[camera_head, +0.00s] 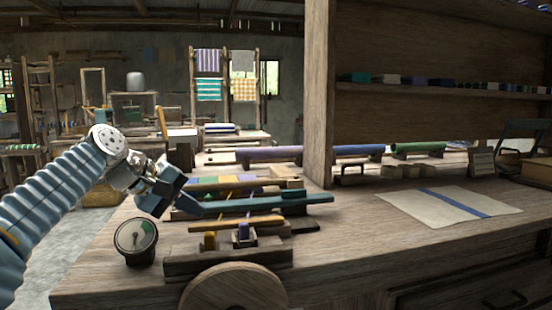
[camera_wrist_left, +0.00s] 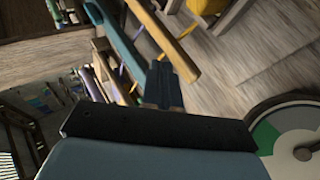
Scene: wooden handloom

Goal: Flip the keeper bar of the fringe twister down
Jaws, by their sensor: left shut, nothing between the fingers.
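The fringe twister (camera_head: 228,262) is a wooden block on the bench with a round wooden wheel (camera_head: 235,290) in front. A yellow clamp (camera_head: 210,240) and a purple clamp (camera_head: 243,233) stand on it. A light wooden bar (camera_head: 236,223), which looks like the keeper bar, lies roughly level just behind and above the clamps; it also shows in the left wrist view (camera_wrist_left: 165,42). My left gripper (camera_head: 192,207) is shut and empty, close to the bar's left end; its fingers show in the left wrist view (camera_wrist_left: 163,84). I cannot tell whether they touch the bar. My right gripper is out of view.
A teal bar (camera_head: 270,203) runs behind the light bar, close to my left fingers. A round dial gauge (camera_head: 136,238) stands at the bench's left edge. A cloth with a blue stripe (camera_head: 447,205) lies at right. A wooden post (camera_head: 318,95) rises behind.

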